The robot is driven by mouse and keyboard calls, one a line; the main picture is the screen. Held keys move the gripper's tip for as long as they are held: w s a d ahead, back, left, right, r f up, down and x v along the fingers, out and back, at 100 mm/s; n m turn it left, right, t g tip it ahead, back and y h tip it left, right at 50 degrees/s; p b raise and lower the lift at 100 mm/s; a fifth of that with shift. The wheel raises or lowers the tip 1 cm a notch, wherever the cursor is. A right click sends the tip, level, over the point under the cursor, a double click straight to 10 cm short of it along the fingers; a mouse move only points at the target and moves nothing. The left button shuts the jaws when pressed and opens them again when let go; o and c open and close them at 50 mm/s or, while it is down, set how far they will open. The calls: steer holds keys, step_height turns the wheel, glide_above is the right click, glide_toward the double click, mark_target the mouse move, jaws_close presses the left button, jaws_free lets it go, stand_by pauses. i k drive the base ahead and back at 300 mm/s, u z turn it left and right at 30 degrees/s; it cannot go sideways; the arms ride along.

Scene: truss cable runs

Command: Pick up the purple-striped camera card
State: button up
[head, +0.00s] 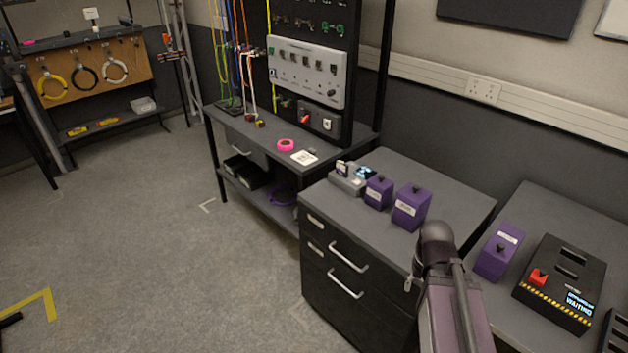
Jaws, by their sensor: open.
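I cannot make out a purple stripe on any card from here. A small grey card reader or dock (347,180) sits at the back left of the drawer cabinet's top, with a small dark and white piece (342,168) upright in it. A small lit screen (366,172) is beside it. Whether the upright piece is the camera card is too small to tell. Part of my arm rises at the lower right, in front of the cabinet's right side. My gripper does not show.
Purple boxes (378,192) (411,207) stand on the drawer cabinet (350,222). Another purple box (498,251) and a black console (560,283) reading "WAITING" are on the right bench. A workbench with pink tape (286,145) stands behind.

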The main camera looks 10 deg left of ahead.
mark_target(341, 169)
steer(key=u, duration=0.25)
steer(key=k, duration=0.55)
steer(key=u, duration=0.75)
steer(key=k, duration=0.6)
steer(key=u, duration=0.5)
steer(key=i, duration=1.35)
steer(key=z, duration=0.55)
steer(key=i, duration=0.6)
steer(key=z, duration=0.8)
steer(key=i, duration=0.45)
steer(key=z, duration=0.15)
